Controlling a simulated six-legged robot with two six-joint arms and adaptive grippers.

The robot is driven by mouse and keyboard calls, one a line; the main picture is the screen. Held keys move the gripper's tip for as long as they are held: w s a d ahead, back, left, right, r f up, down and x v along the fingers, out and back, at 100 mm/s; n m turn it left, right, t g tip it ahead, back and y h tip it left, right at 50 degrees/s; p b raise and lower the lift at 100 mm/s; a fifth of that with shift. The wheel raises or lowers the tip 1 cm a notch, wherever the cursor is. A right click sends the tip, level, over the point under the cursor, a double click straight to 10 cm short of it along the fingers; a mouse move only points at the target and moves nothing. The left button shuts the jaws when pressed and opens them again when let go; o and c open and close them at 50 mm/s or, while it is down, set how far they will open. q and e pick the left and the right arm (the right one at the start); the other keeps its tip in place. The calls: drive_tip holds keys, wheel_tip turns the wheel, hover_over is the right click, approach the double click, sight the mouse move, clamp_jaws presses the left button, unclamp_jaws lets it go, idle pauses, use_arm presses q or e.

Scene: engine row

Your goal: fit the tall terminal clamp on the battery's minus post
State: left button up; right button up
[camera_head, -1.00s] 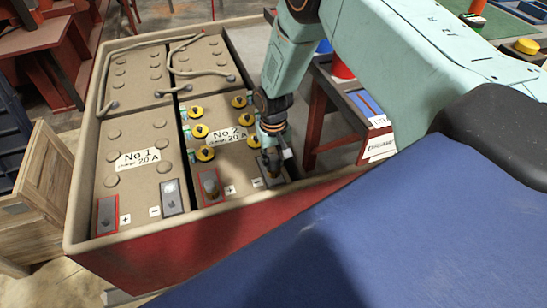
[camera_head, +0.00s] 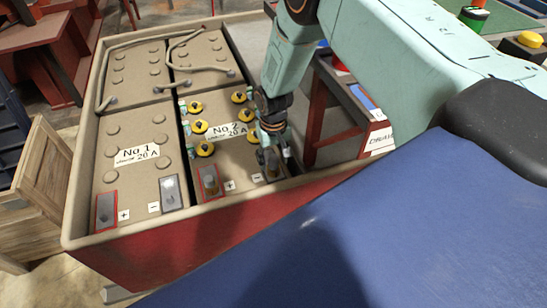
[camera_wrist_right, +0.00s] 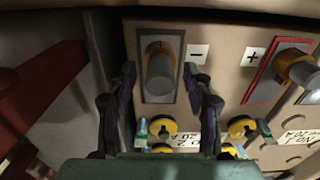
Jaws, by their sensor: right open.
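The No 2 battery (camera_head: 236,158) sits in a red-sided tray. Its minus post, beside the "−" label, has a tall grey cylindrical piece with a brass-coloured band, apparently the tall clamp (camera_wrist_right: 159,72), standing on a grey plate. My right gripper (camera_head: 271,164) is over this corner. In the right wrist view my right gripper (camera_wrist_right: 160,80) is open, with one finger on each side of the piece and visible gaps to it. How far down the piece sits is hard to tell. A similar brass and grey piece stands on the plus post (camera_wrist_right: 294,70), on a red-edged plate. My left gripper is out of view.
The No 1 battery (camera_head: 138,165) stands at the left in the same tray (camera_head: 150,239). Yellow caps (camera_head: 200,126) rise from the No 2 battery close to my right gripper. A wooden crate (camera_head: 43,175) is at the left and a dark red stand (camera_head: 318,105) at the right.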

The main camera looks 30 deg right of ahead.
wheel_tip(320, 180, up, 12)
idle(0.7)
idle(0.6)
drive_tip(key=s+a+f+n+t+p, duration=0.1)
drive_tip(key=s+a+f+t+p, duration=0.1)
drive_tip(key=s+a+f+t, duration=0.35)
drive_tip(key=s+a+f+g+p, duration=0.1)
drive_tip(key=s+g, duration=0.1)
drive_tip(key=s, duration=1.1)
drive_tip(key=s+a+f+n+g+p, duration=0.1)
drive_tip(key=s+g, duration=0.2)
drive_tip(key=s, duration=1)
drive_tip(key=shift+s+a+p, duration=0.2)
drive_tip(key=shift+a+p, duration=0.05)
drive_tip(key=shift+p, duration=0.15)
drive_tip(key=shift+r+g, duration=0.1)
drive_tip(key=shift+g, duration=0.15)
